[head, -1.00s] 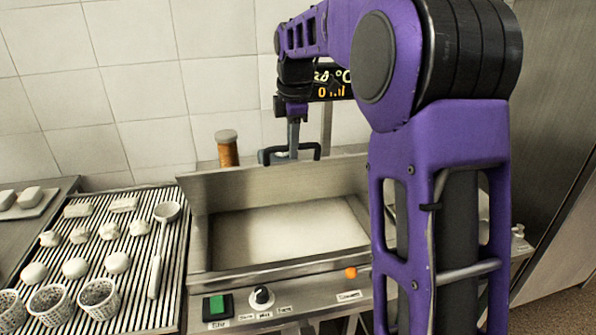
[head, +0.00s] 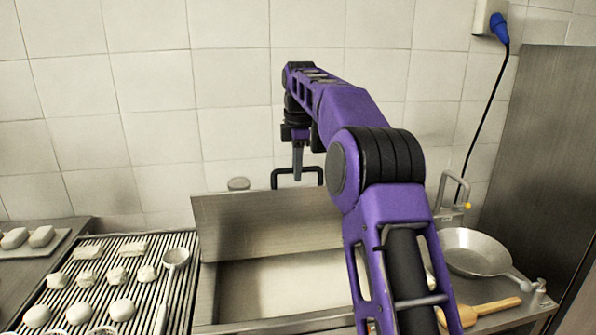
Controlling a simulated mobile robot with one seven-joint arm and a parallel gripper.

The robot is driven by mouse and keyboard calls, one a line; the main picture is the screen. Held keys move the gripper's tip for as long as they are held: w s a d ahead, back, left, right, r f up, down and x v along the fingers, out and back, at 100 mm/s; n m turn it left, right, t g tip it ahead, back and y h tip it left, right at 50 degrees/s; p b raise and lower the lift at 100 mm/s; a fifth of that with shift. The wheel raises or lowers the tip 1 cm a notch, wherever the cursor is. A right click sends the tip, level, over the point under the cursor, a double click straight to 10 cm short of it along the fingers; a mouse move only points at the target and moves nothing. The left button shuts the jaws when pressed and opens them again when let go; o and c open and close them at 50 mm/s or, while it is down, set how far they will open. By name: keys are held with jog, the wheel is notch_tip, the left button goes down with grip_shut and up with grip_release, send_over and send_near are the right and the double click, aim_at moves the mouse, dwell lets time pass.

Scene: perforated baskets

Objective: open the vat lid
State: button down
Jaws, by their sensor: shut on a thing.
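The vat lid (head: 260,228) is a flat steel panel in the head view. It stands raised at the back of the vat (head: 225,285), and the pale inside of the vat shows in front of it. A dark bar handle (head: 321,176) sits at the lid's top edge. My gripper (head: 298,174) is at this handle, pointing down, and is shut on it. The fingertips are small and partly merge with the dark handle. My purple arm hides the right part of the vat and lid.
A slotted rack (head: 140,290) with dough pieces and a ladle (head: 174,262) lies left of the vat. A steel pan (head: 475,252) and a wooden tool (head: 490,308) lie on the right counter. A tiled wall (head: 230,80) stands close behind the lid.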

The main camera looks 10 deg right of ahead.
jog(key=shift+f, duration=0.25)
jog(key=c, duration=0.8)
grip_release()
jog(key=shift+w, duration=0.1)
jog(key=shift+r, duration=0.1)
notch_tip(320, 180, up, 7)
jog(key=s, duration=0.1)
jog(key=shift+s+r, duration=0.2)
